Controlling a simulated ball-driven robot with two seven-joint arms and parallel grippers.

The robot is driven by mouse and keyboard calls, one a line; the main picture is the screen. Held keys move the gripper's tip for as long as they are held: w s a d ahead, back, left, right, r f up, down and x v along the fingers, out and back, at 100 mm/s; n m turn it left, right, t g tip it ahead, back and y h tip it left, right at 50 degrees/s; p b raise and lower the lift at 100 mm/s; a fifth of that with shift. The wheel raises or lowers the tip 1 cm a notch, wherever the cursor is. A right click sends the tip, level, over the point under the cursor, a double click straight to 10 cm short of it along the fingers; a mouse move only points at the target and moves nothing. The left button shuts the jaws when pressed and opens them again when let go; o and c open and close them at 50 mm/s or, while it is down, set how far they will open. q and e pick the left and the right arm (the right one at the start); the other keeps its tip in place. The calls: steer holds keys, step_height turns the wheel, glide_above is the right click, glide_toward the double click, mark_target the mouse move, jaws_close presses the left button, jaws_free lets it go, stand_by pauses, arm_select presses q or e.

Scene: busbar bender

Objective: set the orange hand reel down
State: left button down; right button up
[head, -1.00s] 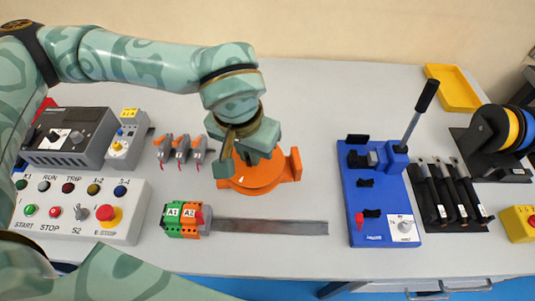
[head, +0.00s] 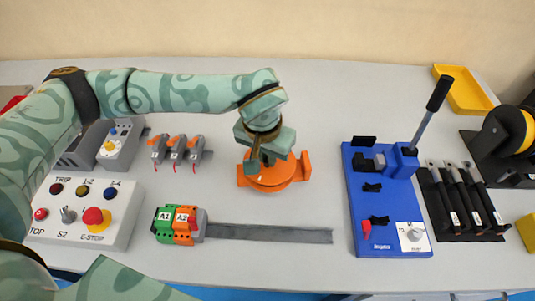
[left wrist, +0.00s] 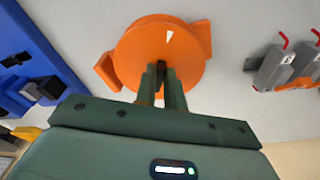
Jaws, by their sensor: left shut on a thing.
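The orange hand reel (head: 268,184), a round drum with blocky tabs at its sides, is at mid-table behind the flat grey bar (head: 268,234). My left gripper (head: 256,160) reaches down onto it from above and is shut on its middle. In the left wrist view the reel (left wrist: 140,60) is straight ahead of the fingers (left wrist: 161,75), which close at its centre. The reel looks flat; I cannot tell whether its underside touches the table. My right gripper is not in view.
The blue bender (head: 382,225) with its upright lever stands to the right. Green and orange terminal blocks (head: 180,225) are front left, several grey-orange connectors (head: 176,150) behind them. A control box (head: 85,215) is at left. Clear table (head: 335,110) lies behind the reel.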

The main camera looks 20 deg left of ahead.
arm_select(q)
steer(key=c, duration=1.9)
jaws_free()
steer(key=shift+f, duration=0.1)
steer(key=o, duration=0.4)
steer(key=shift+r, duration=0.3)
step_height(320, 180, up, 12)
steer(key=s+p, duration=0.2)
steer(key=p, duration=0.1)
steer(key=shift+f, duration=0.15)
